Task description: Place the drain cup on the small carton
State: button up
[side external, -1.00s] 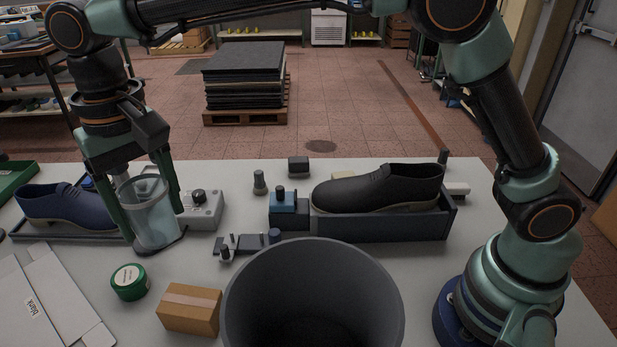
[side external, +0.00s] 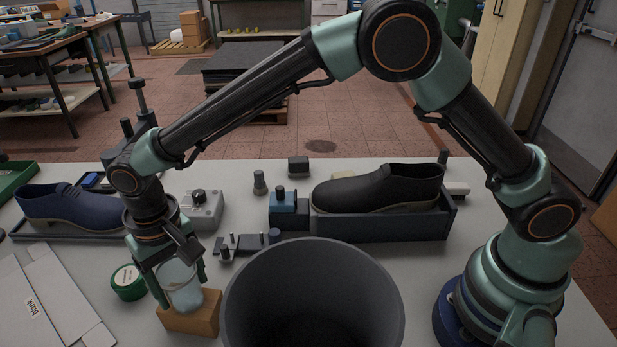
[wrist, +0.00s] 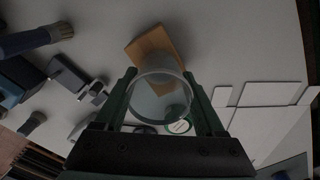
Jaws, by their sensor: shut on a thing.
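The drain cup (side external: 181,287) is a clear, pale cup, and my gripper (side external: 181,284) is shut on it, one finger on each side. In the side view the cup is at the small carton (side external: 190,318), overlapping its top. I cannot tell whether its base touches the carton. The carton is a brown box near the front of the table. In the wrist view the cup (wrist: 159,97) sits between the green fingers of my gripper (wrist: 166,92), with the carton (wrist: 157,50) partly visible beyond it.
A large dark bin (side external: 313,300) stands close to the right of the carton. A green tape roll (side external: 128,282) and a flat white carton blank (side external: 50,300) lie to the left. A blue shoe (side external: 65,207) and a black shoe (side external: 380,188) are farther back.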

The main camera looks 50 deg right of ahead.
jog(key=shift+f, duration=0.1)
jog(key=o, duration=1.3)
notch_tip(320, 180, up, 11)
jog(key=w+d+r, duration=0.1)
jog(key=d+r, duration=0.4)
jog(key=d, duration=0.2)
jog(key=s+d+r+t+y, duration=0.15)
jog(key=d+r, duration=0.25)
jog(key=d, duration=0.6)
jog(key=shift+s+d+f+t+h, duration=0.25)
jog(key=shift+s+d+f+t, duration=0.35)
jog(key=shift+s+d, duration=1.5)
jog(key=shift+s+d+f+t+h, duration=0.3)
jog(key=shift+s+d+t, duration=0.5)
jog(key=shift+d, duration=2.4)
jog(key=shift+s+d+f+t+h, duration=0.2)
jog(key=shift+s+d+f+t, duration=0.4)
jog(key=shift+s+d, duration=1.5)
jog(key=shift+w+d+r, duration=0.15)
jog(key=shift+w+d, duration=0.4)
